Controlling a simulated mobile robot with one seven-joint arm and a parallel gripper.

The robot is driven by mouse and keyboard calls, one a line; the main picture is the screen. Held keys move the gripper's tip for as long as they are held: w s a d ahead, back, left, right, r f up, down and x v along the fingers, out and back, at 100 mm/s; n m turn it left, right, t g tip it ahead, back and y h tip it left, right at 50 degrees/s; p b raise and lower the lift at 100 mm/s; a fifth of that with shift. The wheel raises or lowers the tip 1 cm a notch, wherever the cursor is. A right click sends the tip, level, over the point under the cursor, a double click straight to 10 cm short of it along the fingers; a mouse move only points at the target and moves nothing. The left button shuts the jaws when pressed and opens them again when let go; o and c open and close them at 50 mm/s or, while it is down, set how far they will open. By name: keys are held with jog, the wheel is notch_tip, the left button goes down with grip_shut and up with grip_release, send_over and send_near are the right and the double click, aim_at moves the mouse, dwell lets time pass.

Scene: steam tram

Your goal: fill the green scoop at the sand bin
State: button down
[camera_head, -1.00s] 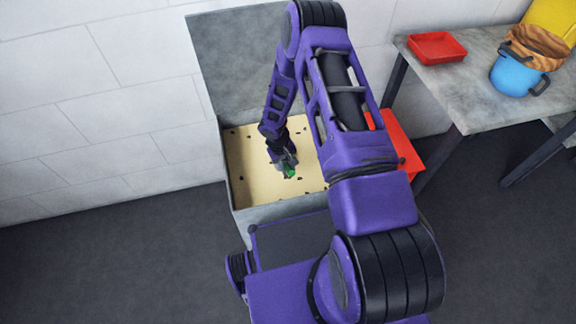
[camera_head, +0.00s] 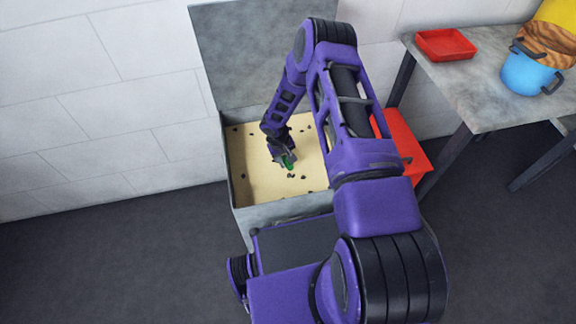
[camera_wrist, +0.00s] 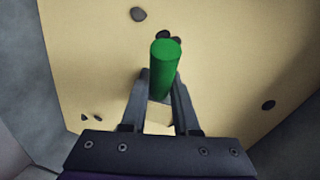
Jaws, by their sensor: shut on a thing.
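The green scoop (camera_head: 289,161) is in my gripper (camera_head: 285,158), over the pale sand in the grey sand bin (camera_head: 226,150). In the wrist view my gripper (camera_wrist: 156,100) is shut on the scoop's green handle (camera_wrist: 164,70), which points up toward the camera. The scoop's bowl is hidden below the handle, so I cannot tell whether it holds sand or touches it. The sand (camera_wrist: 90,60) is dotted with dark pebbles (camera_wrist: 268,105). The bin's lid (camera_head: 250,60) stands open against the wall.
A red box (camera_head: 405,150) stands right of the bin, partly behind my arm. A grey table (camera_head: 470,95) at the right bears a red tray (camera_head: 445,44), a blue pot (camera_head: 528,74) and a brown basket (camera_head: 548,40). The dark floor on the left is clear.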

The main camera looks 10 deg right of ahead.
jog(key=shift+w+a+f+t+b, duration=0.1)
jog(key=shift+w+f+t+b, duration=0.1)
jog(key=shift+w, duration=0.5)
jog(key=shift+w+f+t+b, duration=0.15)
jog(key=shift+w+t+b, duration=0.05)
jog(key=shift+w, duration=0.5)
jog(key=shift+r+t+b, duration=0.15)
jog(key=shift+t+b, duration=0.15)
jog(key=shift+b, duration=0.1)
jog(key=shift+s+a+r+b, duration=0.1)
jog(key=shift+r+b, duration=0.2)
jog(key=shift+r, duration=0.05)
jog(key=shift+s+f+t+b, duration=0.2)
jog(key=shift+s+t+b, duration=0.15)
jog(key=shift+b, duration=0.25)
jog(key=shift+w+r+t+b, duration=0.15)
jog(key=shift+r+t+b, duration=0.1)
jog(key=shift+r+b, duration=0.15)
jog(key=shift+r, duration=0.95)
jog(key=w+d+r+p+v, duration=0.1)
jog(key=p+v, duration=0.6)
jog(key=v, duration=0.7)
jog(key=shift+w+d+r, duration=0.2)
jog(key=shift+d+r, duration=0.05)
jog(key=shift+d, duration=0.7)
